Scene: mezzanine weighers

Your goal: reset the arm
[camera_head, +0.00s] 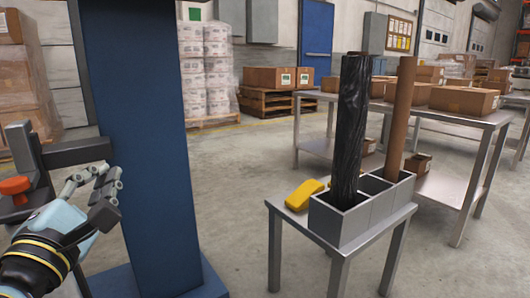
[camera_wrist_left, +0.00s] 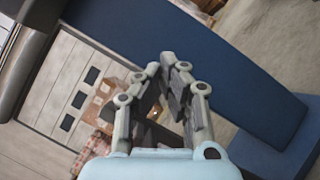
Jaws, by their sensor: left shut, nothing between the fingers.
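My left gripper (camera_head: 113,188) is at the lower left of the head view, in front of the blue column (camera_head: 140,130). It is shut with nothing between its fingers. In the left wrist view the same gripper (camera_wrist_left: 172,72) points toward the column (camera_wrist_left: 235,80), and its fingers hold no object. I cannot tell the exact gap between fingers and column. My right gripper is not in view.
A dark bracket with a red knob (camera_head: 15,185) is close to my left arm. At right, a small metal table (camera_head: 285,222) holds a grey divided bin (camera_head: 341,226) with a black roll (camera_head: 350,130) and a brown tube (camera_head: 401,115), beside a yellow object (camera_head: 304,194). Open floor (camera_head: 235,200) lies between.

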